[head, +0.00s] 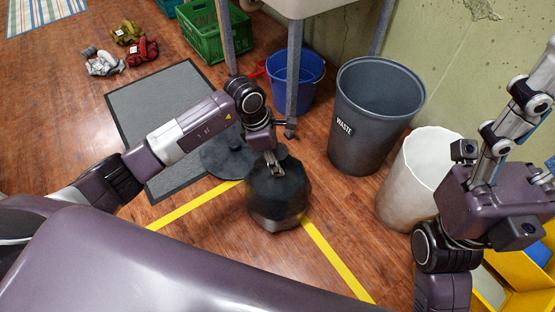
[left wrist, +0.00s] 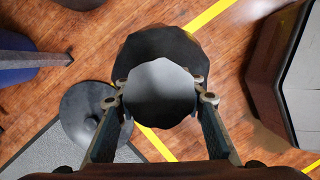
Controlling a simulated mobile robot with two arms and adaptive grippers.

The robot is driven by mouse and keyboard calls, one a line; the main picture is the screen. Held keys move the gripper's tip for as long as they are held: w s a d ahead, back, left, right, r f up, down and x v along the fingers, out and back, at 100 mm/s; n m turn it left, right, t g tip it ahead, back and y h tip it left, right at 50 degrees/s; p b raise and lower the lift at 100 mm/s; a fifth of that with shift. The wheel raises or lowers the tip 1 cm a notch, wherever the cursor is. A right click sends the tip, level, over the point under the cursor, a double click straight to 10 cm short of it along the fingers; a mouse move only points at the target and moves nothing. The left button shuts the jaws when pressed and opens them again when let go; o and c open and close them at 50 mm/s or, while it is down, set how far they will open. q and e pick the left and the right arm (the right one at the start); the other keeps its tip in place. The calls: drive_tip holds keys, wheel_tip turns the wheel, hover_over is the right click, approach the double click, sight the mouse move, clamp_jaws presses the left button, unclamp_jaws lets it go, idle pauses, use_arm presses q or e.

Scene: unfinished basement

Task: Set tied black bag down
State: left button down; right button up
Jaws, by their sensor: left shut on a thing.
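The black bag (head: 278,200) is a dark, faceted bundle with a gathered top. My left gripper (head: 272,162) is shut on its top and points down at it. The bag hangs upright over the corner of the yellow floor tape; I cannot tell whether its base touches the floor. In the left wrist view, the bag (left wrist: 160,48) shows between the two fingers, its lighter grey top (left wrist: 160,95) nearest the camera. My right gripper (head: 515,115) is raised at the right edge, away from the bag; its fingertips are not clear.
A grey waste bin (head: 352,140), a white bin (head: 399,187) and a blue bin (head: 294,92) stand right and behind. A round black lid (head: 222,160) lies partly on the grey mat (head: 165,95). A table leg (head: 293,70) is close behind. Floor in front is clear.

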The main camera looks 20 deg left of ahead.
use_arm(q)
drive_tip(key=c, duration=1.3)
unclamp_jaws()
drive_tip(key=shift+o, duration=0.2)
drive_tip(key=shift+r, duration=0.1)
